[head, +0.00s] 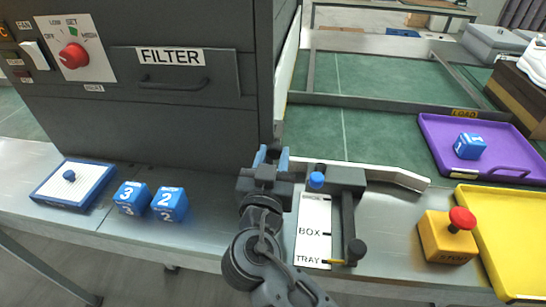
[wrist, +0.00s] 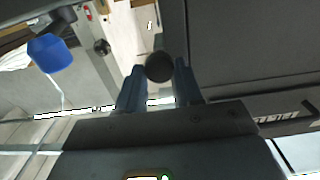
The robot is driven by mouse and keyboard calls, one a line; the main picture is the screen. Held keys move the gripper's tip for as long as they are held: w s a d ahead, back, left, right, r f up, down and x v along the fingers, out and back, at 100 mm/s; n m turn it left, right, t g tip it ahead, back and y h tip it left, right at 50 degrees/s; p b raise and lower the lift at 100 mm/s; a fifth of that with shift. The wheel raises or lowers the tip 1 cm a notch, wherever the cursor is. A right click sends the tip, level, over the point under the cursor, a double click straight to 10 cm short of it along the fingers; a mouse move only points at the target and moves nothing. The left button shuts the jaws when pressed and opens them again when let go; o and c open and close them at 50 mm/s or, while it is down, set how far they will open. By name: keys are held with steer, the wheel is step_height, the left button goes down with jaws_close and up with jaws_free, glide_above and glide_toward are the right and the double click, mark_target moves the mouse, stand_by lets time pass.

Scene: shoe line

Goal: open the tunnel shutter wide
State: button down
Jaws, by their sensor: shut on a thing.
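The dark grey tunnel housing (head: 190,120) fills the upper left of the head view, with its open end at the right. My gripper (head: 270,156) is at its lower right corner, blue fingers pointing up. In the wrist view, a round black knob (wrist: 159,67) sits between the fingertips of my gripper (wrist: 159,76), and the fingers are shut on it. I take this to be the shutter's knob. In the head view the knob is hidden by the gripper. How far the shutter stands open cannot be told.
A BOX/TRAY selector plate (head: 313,230) with a blue knob (head: 316,180) is just right of my gripper. Blue cubes (head: 131,197) and a white pad (head: 73,184) lie left. A yellow stop box (head: 447,238) and purple tray (head: 500,165) stand right. A green belt (head: 370,100) lies behind.

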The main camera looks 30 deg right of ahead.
step_height(320, 180, up, 19)
steer(key=p, duration=0.7)
steer(key=shift+r, duration=0.1)
steer(key=c, duration=0.8)
jaws_free()
steer(key=shift+o, duration=0.2)
steer(key=b+v, duration=0.1)
steer(key=v, duration=0.6)
steer(key=shift+s+a+b, duration=0.25)
steer(key=shift+s+b, duration=0.05)
steer(key=shift+b, duration=0.05)
